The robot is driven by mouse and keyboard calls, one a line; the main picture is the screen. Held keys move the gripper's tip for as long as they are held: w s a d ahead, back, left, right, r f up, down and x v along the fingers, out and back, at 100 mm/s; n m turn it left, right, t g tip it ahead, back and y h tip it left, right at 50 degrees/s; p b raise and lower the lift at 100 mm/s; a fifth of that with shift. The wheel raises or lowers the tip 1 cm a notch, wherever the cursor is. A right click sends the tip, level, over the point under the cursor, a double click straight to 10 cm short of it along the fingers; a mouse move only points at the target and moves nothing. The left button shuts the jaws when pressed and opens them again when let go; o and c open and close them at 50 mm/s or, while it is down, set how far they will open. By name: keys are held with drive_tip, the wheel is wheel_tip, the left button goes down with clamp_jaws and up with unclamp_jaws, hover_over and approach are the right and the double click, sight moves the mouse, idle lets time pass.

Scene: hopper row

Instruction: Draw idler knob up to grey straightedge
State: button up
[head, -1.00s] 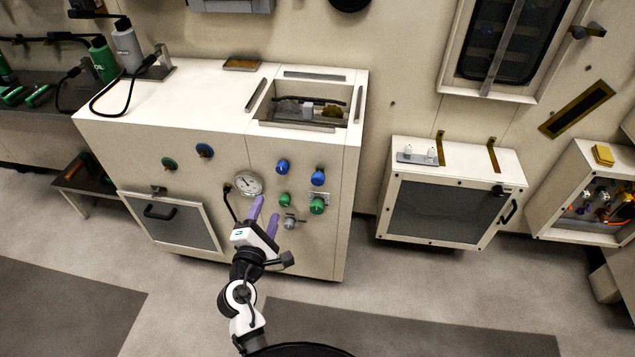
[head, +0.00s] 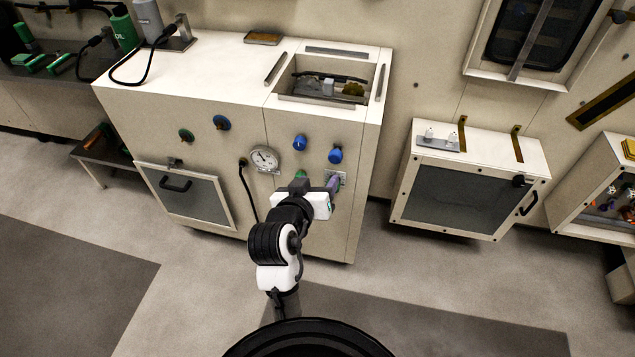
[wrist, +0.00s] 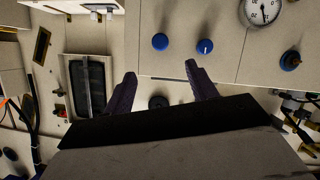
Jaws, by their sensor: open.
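No label tells me which knob is the idler knob. On the cream cabinet front (head: 325,235) are an upper blue knob (head: 300,142), a right blue knob (head: 335,154) and a green knob (head: 300,175) partly hidden by my gripper (head: 318,186). My gripper is open in front of the lower knobs, its purple fingers apart and nothing seen held. In the wrist view, a dark round part (wrist: 158,102) shows beyond the fingers (wrist: 160,72). The lower grey knob is hidden. Grey strips (head: 343,51) lie on the cabinet top; I cannot tell whether one is the straightedge.
A dark-windowed box (head: 465,190) stands to the right. The floor between is clear.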

sight(334, 159)
drive_tip(key=p+x, duration=0.2)
drive_tip(key=x, duration=1.1)
drive_tip(key=shift+w+d+f, duration=0.2)
drive_tip(key=shift+w, duration=0.05)
drive_tip(key=c, duration=1.2)
